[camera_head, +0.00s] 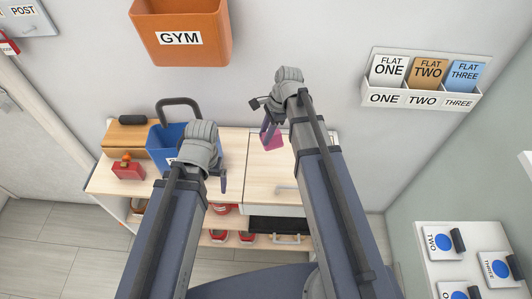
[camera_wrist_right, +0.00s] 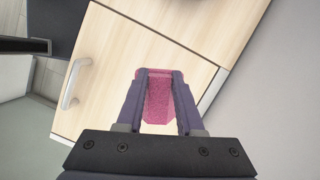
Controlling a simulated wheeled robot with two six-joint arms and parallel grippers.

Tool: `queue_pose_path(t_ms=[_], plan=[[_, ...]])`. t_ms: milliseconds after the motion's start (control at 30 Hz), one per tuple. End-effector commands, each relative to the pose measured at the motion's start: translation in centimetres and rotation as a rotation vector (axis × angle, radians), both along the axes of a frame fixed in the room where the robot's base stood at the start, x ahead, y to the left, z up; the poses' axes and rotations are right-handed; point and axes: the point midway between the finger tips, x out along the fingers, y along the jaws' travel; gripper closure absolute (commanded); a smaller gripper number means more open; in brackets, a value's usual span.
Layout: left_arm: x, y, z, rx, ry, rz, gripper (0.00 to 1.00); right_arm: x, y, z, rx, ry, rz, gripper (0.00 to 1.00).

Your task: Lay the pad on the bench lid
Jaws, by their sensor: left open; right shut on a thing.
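The pink pad (camera_head: 274,142) is between the fingers of my right gripper (camera_head: 270,128). In the right wrist view the speckled pad (camera_wrist_right: 158,98) sits between both fingers of the right gripper (camera_wrist_right: 158,75), which is shut on it. The pad is over the pale wood bench lid (camera_head: 264,172), near its back part; I cannot tell whether it touches. The lid, with a grey handle, also shows in the right wrist view (camera_wrist_right: 120,60). My left gripper (camera_head: 222,181) is left of the lid, mostly hidden behind its own wrist, open, with nothing seen in it.
A blue bin (camera_head: 160,150) with a dark handle and a red object (camera_head: 128,168) stand on the bench's left part. Red-and-white shoes (camera_head: 220,236) sit on the shelf below. An orange GYM bin (camera_head: 181,30) and a labelled FLAT rack (camera_head: 420,97) hang on the wall.

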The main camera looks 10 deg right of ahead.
Motion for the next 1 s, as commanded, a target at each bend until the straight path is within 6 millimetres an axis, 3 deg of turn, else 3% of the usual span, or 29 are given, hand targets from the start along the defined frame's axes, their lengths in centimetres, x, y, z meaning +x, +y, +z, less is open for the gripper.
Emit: queue_pose_path(t_ms=[33,200,467,800,1000], plan=[[0.0,0.0,-1.7,0.0,0.0,0.0,0.05,0.0,0.0,-1.7,0.0,0.0,0.001,1.0],[0.0,0.0,-4.0,0.0,0.0,0.0,0.05,0.0,0.0,-4.0,0.0,0.001,0.001,1.0],[0.0,0.0,-4.3,0.0,0.0,0.0,0.05,0.0,0.0,-4.3,0.0,0.0,0.002,1.0],[0.0,0.0,-7.9,0.0,0.0,0.0,0.05,0.0,0.0,-8.0,0.0,0.0,0.002,1.0],[0.0,0.0,-7.8,0.0,0.0,0.0,0.05,0.0,0.0,-7.8,-0.001,0.0,0.002,1.0]])
